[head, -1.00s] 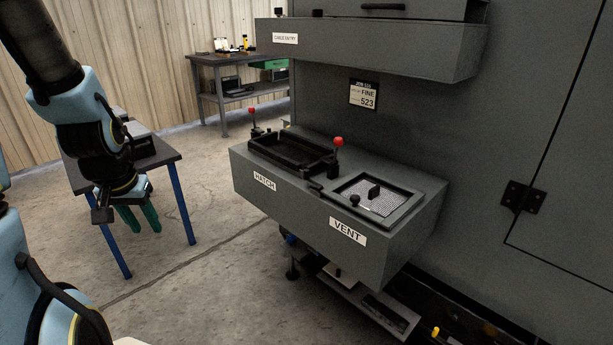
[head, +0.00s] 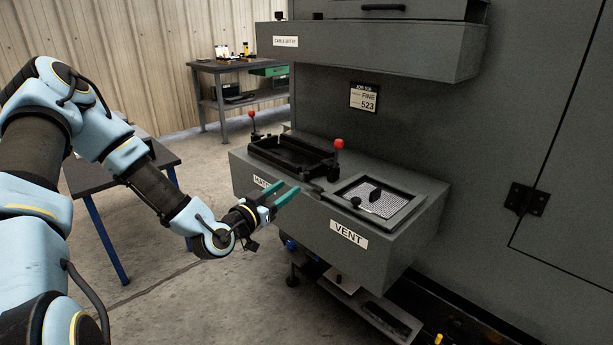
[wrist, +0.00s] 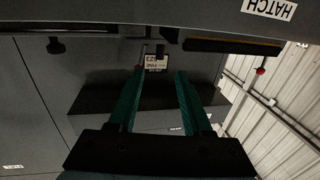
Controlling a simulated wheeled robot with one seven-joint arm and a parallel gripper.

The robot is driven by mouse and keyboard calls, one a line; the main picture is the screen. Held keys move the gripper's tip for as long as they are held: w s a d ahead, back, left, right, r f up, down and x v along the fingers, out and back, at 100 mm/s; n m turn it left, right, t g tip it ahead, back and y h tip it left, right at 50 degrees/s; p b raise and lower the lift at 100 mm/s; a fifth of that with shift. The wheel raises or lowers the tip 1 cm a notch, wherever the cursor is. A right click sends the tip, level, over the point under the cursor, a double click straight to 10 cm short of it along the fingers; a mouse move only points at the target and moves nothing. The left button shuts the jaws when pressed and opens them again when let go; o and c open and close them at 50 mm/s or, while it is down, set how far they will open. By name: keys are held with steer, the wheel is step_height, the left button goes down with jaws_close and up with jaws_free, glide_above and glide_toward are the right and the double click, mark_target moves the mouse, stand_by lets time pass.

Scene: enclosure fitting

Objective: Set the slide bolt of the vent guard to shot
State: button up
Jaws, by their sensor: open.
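The vent guard (head: 384,206), a pale mesh panel in a dark frame with a black upright handle, sits in the top of the grey box marked VENT. A small black knob (head: 356,201) stands at its left front edge, by a dark bar (head: 334,204) that looks like the slide bolt; its exact position is too small to tell. My gripper (head: 284,197), with green fingers, is open and empty in front of the box near the HATCH label, left of the guard. In the wrist view the two fingers (wrist: 158,80) are apart with nothing between them.
The open black hatch frame (head: 290,154) with red-knobbed clamps (head: 338,144) lies left of the guard. The cable entry ledge (head: 370,45) overhangs behind. A dark table (head: 110,172) stands at the left, a workbench (head: 235,68) at the back.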

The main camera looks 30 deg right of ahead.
mark_target(305, 175)
steer(key=p+x, duration=0.2)
steer(key=x, duration=0.8)
steer(key=shift+w+d, duration=0.1)
steer(key=shift+d, duration=0.1)
jaws_close()
stand_by(1.1)
